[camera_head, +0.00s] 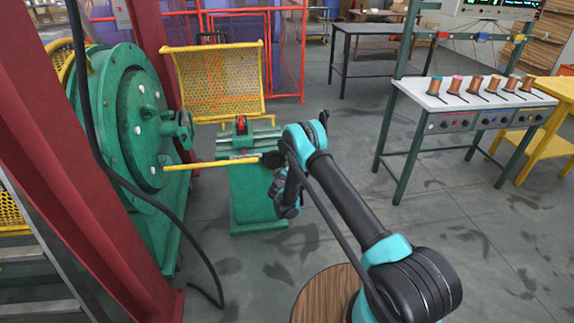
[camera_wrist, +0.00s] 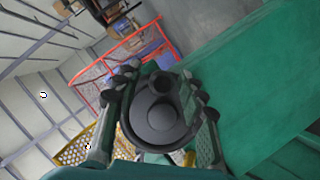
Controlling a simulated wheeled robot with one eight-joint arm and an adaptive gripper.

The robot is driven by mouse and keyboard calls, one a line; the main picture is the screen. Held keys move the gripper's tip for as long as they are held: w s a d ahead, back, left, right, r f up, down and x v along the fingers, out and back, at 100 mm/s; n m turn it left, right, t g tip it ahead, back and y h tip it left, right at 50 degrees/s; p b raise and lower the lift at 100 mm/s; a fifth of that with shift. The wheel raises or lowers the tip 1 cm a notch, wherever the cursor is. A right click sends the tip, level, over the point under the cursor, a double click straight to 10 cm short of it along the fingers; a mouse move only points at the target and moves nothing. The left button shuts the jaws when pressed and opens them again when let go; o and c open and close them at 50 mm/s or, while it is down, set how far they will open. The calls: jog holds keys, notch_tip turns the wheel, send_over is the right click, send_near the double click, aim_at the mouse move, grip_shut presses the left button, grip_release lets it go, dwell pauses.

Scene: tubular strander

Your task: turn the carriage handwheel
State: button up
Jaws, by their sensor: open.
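The carriage handwheel (camera_wrist: 157,118) is a dark, round wheel with a raised hub and a small knob at its upper edge. It fills the middle of the wrist view. My gripper (camera_wrist: 158,84) is open, with one finger on each side of the wheel. I cannot tell whether either finger touches it. In the head view the green carriage (camera_head: 252,190) stands left of my wrist. My arm hides its right side there, and I cannot make out the handwheel or the fingers clearly.
A large green drum housing (camera_head: 130,115) and a red column (camera_head: 60,130) stand at left. A yellow rod (camera_head: 212,164) runs from the housing to the carriage. A yellow mesh guard (camera_head: 215,85) is behind. A bench with spools (camera_head: 440,97) stands at right; floor between is clear.

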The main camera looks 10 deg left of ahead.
jog(key=shift+w, duration=0.25)
grip_shut()
jog(key=shift+f, duration=0.15)
jog(key=shift+s+a+f+m+g+y, duration=0.1)
jog(key=shift+a+f+m+g+y, duration=0.15)
jog(key=shift+m, duration=0.3)
jog(key=shift+s+a+f+m+g+y, duration=0.15)
jog(key=shift+f+m+y, duration=0.1)
jog(key=shift+m, duration=0.3)
jog(key=shift+s+a+f+m+g+y, duration=0.25)
jog(key=shift+a+m+y, duration=0.45)
jog(key=shift+m, duration=0.35)
jog(key=shift+s+a+f+m+g+y, duration=0.15)
jog(key=shift+a+f+m+y, duration=0.2)
jog(key=shift+a+m+y, duration=0.55)
jog(key=shift+s+a+f+m+g+y, duration=0.1)
jog(key=shift+a+f+m+g+y, duration=0.15)
jog(key=shift+m+y, duration=0.7)
